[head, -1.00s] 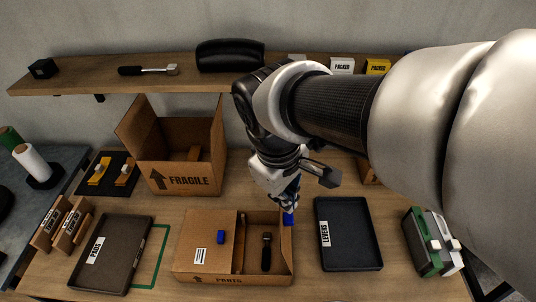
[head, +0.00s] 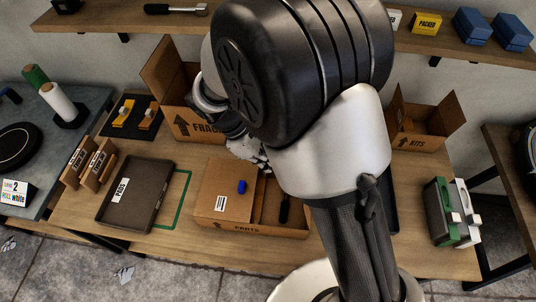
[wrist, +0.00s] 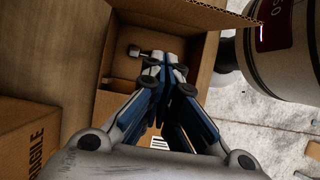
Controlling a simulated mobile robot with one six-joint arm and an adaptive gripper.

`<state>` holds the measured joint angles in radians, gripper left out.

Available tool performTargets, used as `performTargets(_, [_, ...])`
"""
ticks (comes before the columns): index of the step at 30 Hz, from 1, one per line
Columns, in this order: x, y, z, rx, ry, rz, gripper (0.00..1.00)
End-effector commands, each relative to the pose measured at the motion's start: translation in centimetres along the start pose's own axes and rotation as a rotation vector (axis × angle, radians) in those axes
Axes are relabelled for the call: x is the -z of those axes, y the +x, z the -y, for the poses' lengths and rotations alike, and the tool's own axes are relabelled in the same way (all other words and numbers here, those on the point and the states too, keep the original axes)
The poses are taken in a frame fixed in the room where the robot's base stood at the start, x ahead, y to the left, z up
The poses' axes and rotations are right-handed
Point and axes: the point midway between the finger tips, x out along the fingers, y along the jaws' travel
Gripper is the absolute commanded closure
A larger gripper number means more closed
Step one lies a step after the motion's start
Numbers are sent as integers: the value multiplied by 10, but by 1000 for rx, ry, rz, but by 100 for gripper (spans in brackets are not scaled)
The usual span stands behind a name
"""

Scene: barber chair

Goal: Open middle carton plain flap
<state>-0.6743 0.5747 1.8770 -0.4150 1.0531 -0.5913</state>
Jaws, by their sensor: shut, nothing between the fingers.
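The middle carton (head: 262,233), marked PARTS, stands on the bench. Its labelled left flap (head: 212,203) lies flat with a blue tab (head: 241,187). The right half is uncovered, with a dark-handled tool (head: 284,210) inside. In the wrist view a cardboard panel with a corrugated edge (wrist: 205,14), apparently the plain flap, stands raised at the top; my arm hides that side in the head view. My gripper (wrist: 165,64) is shut and empty over the uncovered half, its fingertips near the tool's head (wrist: 137,51). I cannot tell if it touches anything.
The FRAGILE carton (head: 186,123) stands open behind, left of my wrist. A brown tray (head: 136,194) lies left of the middle carton. The KITS carton (head: 424,131) stands back right. A green and white holder (head: 449,214) stands at the right. A shelf (head: 104,19) runs above.

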Motion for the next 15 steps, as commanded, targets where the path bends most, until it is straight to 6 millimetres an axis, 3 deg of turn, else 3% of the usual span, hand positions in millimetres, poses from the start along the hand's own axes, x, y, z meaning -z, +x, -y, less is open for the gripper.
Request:
performTargets(1, [1,16,1,4,1,2,100])
performTargets(7, [1,58,1,4,1,2,100])
performTargets(15, [-34,61,0,1,3,-2,100])
